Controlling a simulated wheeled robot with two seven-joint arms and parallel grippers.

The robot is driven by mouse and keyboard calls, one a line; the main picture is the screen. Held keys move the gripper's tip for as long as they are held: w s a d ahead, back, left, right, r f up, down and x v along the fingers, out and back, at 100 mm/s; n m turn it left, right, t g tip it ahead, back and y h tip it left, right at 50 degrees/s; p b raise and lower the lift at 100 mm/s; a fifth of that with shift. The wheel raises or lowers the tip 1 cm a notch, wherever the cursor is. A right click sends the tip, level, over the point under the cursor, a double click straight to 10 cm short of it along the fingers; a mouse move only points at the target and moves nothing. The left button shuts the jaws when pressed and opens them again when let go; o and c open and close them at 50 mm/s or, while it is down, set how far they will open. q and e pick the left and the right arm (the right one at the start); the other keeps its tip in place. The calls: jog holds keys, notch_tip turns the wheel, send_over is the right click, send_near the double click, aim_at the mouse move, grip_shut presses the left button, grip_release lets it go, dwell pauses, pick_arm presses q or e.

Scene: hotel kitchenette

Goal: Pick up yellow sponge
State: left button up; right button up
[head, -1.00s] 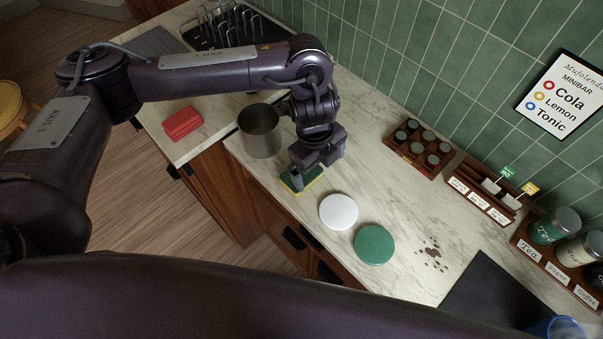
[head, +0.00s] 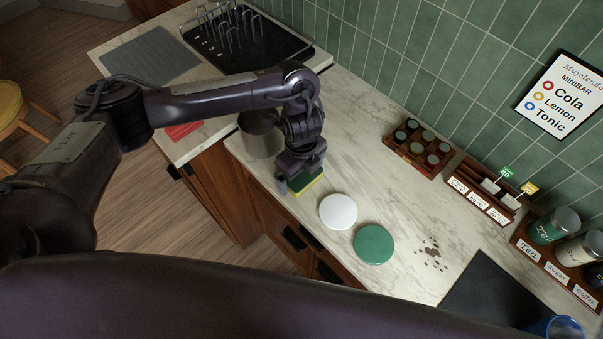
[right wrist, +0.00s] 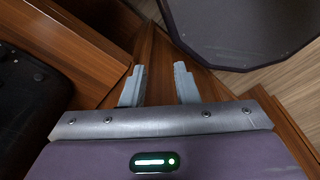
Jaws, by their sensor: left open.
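The yellow sponge (head: 309,185), with a dark green top, lies on the marble counter near its front edge in the head view. My left gripper (head: 302,176) is right over it, open, with one finger at the sponge's left end and the other near its far right end. The gripper hides part of the sponge, and I cannot tell whether the fingers touch it. My right gripper (right wrist: 159,71) is open and empty in the right wrist view, with wooden surfaces behind it.
A grey metal pot (head: 259,136) stands close to the left gripper. A white disc (head: 338,211) and a green disc (head: 374,244) lie to the right of the sponge. A red item (head: 183,130) is partly behind my arm.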

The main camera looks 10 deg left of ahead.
pick_arm(q)
jog(key=c, duration=0.8)
jog(key=shift+r, duration=0.1)
notch_tip(320, 180, up, 20)
dwell(0.4)
